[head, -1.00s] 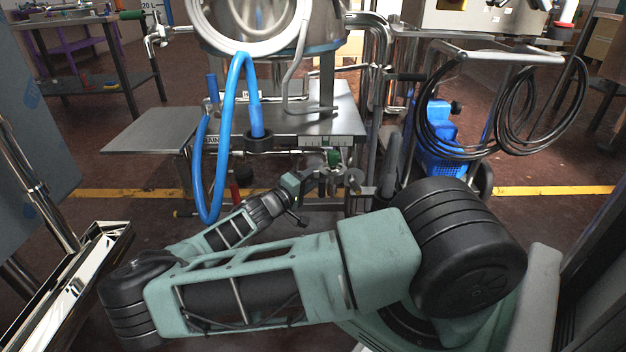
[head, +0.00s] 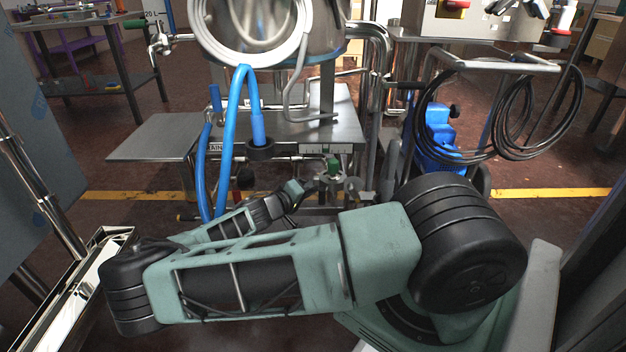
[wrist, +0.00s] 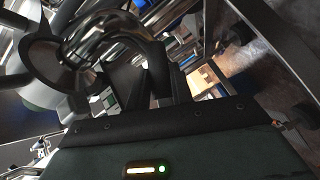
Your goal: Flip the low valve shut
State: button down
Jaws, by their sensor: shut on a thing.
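The low valve (head: 332,166), with a green part on top, sits on the pipework under the steel machine, below its front shelf edge. My gripper (head: 316,184) reaches in from the left, low at the valve. In the wrist view my gripper's dark fingers (wrist: 152,84) are close together beside a shiny curved pipe with a round flange (wrist: 105,52). The gripper is shut on the valve's handle. The handle is largely hidden by the fingers, and its exact angle cannot be told.
A blue hose (head: 227,135) loops down left of the valve. A steel side shelf (head: 155,138) sticks out to the left. On the right stand a blue machine (head: 438,140) and coiled black cables (head: 425,110). A yellow floor line (head: 545,191) runs behind.

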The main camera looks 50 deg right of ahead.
jog(key=shift+w+a+f+m+t+y+p, duration=0.55)
jog(key=shift+m+t+y+p, duration=0.5)
jog(key=shift+y+p, duration=0.6)
jog(key=shift+w+a+f+m+t+y+p, duration=0.65)
jog(key=shift+m+y+p, duration=0.5)
jog(key=shift+p, duration=0.95)
jog(key=shift+w+a+f+m+t+y+p, duration=0.35)
jog(key=shift+w+m+t+y+p, duration=0.25)
jog(key=shift+m+t+y+p, duration=0.95)
jog(key=shift+a+n+g+p, duration=0.15)
jog(key=shift+n+g+p, duration=0.2)
jog(key=shift+n, duration=0.1)
jog(key=c, duration=1.2)
grip_release()
jog(key=shift+w, duration=0.1)
jog(key=shift+c, duration=0.2)
jog(key=p+v, duration=0.4)
jog(key=v, duration=1.3)
jog(key=shift+a+p, duration=0.25)
jog(key=shift+p, duration=0.1)
